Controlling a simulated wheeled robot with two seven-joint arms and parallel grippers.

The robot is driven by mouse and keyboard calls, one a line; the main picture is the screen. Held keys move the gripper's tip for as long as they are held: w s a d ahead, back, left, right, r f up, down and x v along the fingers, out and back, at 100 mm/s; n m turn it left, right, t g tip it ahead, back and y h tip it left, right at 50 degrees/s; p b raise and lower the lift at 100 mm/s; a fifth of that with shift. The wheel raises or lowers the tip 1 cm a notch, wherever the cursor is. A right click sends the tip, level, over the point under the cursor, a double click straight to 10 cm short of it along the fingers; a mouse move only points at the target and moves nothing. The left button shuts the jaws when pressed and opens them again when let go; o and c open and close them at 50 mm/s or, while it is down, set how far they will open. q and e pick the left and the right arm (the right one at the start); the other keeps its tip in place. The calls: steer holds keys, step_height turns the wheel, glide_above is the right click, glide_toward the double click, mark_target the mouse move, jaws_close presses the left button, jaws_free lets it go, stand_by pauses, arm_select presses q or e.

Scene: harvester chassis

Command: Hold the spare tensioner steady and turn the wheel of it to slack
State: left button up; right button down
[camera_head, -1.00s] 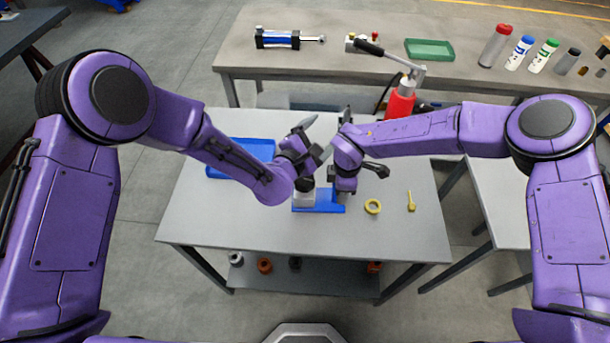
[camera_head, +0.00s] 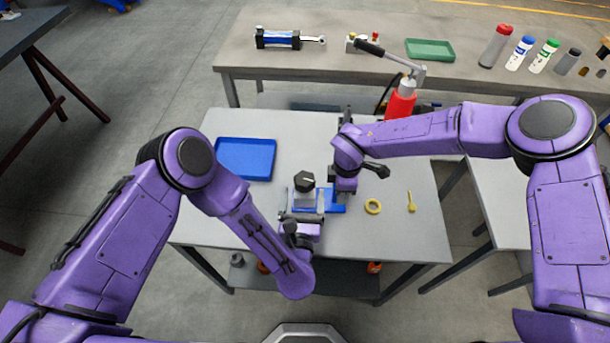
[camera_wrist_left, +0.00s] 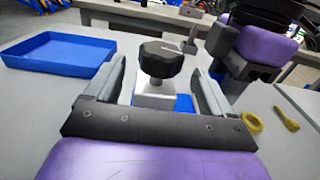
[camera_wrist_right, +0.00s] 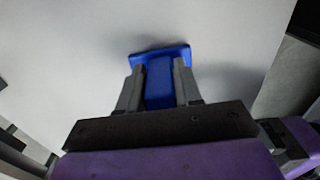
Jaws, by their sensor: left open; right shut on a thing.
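The spare tensioner stands on the grey table. It has a blue base (camera_head: 331,207), a light grey block (camera_head: 305,200) and a black wheel (camera_head: 305,181) with a pale line on top. My right gripper (camera_wrist_right: 160,85) is shut on the blue part of the tensioner (camera_wrist_right: 159,92). My left gripper (camera_head: 302,205) is open on the near side of the tensioner. In the left wrist view its fingers (camera_wrist_left: 160,85) stand on either side of the black wheel (camera_wrist_left: 160,62) and the grey block, with gaps visible.
A blue tray (camera_head: 246,158) lies on the table to the left. A yellow ring (camera_head: 373,207) and a small yellow tool (camera_head: 411,202) lie to the right. A back bench (camera_head: 340,55) holds a cylinder, a green tray and bottles. A red jack (camera_head: 401,100) stands behind the table.

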mark_target(302, 177)
arm_select(q)
steer(key=w, duration=0.7)
steer(key=shift+d, duration=0.2)
steer(key=shift+c, duration=0.3)
steer(key=c, duration=0.9)
steer(key=n+y, duration=0.1)
steer(key=y, duration=0.1)
steer(key=n+y, duration=0.2)
steer(key=n+g+y, duration=0.1)
steer(key=y, duration=0.2)
steer(key=shift+s+a+n, duration=0.1)
steer(key=shift+a+n, duration=0.2)
steer(key=o, duration=1)
steer(key=shift+c, duration=0.2)
